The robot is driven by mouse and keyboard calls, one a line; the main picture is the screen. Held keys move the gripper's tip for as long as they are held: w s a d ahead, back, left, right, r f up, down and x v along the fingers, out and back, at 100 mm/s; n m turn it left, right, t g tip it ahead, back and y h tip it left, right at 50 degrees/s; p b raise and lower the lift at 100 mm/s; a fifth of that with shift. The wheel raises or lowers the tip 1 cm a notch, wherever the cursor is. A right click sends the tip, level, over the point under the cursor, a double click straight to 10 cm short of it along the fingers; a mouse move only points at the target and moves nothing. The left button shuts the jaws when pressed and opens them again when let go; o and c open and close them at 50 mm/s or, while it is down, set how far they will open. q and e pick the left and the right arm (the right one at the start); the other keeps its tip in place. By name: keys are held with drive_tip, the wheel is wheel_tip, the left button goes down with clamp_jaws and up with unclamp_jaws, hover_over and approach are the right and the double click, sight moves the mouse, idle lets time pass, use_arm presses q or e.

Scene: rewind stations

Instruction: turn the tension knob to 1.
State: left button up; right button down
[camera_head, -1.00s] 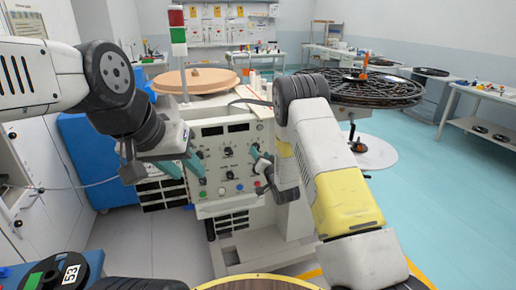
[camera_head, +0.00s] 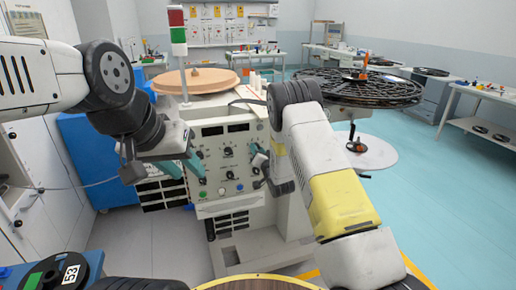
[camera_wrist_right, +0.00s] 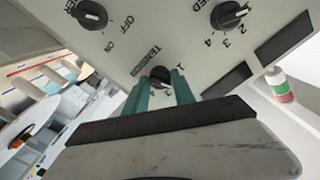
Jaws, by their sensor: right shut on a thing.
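The tension knob (camera_wrist_right: 160,76) is a dark round knob on the pale control panel (camera_wrist_right: 200,55), with the word TENSION beside it. A printed 1 shows close by on its right; the exact pointing of the knob is unclear. My right gripper (camera_wrist_right: 160,84) has its teal fingers on either side of the knob and is shut on it. In the head view, my right gripper (camera_head: 258,158) is at the panel's right side, and its wrist partly covers that area. My left gripper (camera_head: 192,174) is open and empty, with teal fingers apart, at the panel's left side.
Two other knobs, an ON/OFF one (camera_wrist_right: 90,15) and a numbered one (camera_wrist_right: 228,15), sit near the tension knob. A tan disc (camera_head: 195,82) and a black reel (camera_head: 358,88) lie above and behind. Open floor is at right.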

drive_tip(key=shift+n, duration=0.3)
drive_tip(key=n, duration=0.8)
drive_tip(key=shift+n, duration=0.3)
idle(0.4)
drive_tip(key=c, duration=1.1)
unclamp_jaws()
drive_tip(key=shift+o, duration=0.2)
drive_tip(key=shift+s, duration=0.1)
drive_tip(key=v, duration=0.7)
drive_tip(key=shift+s, duration=0.3)
drive_tip(key=shift+d, duration=0.1)
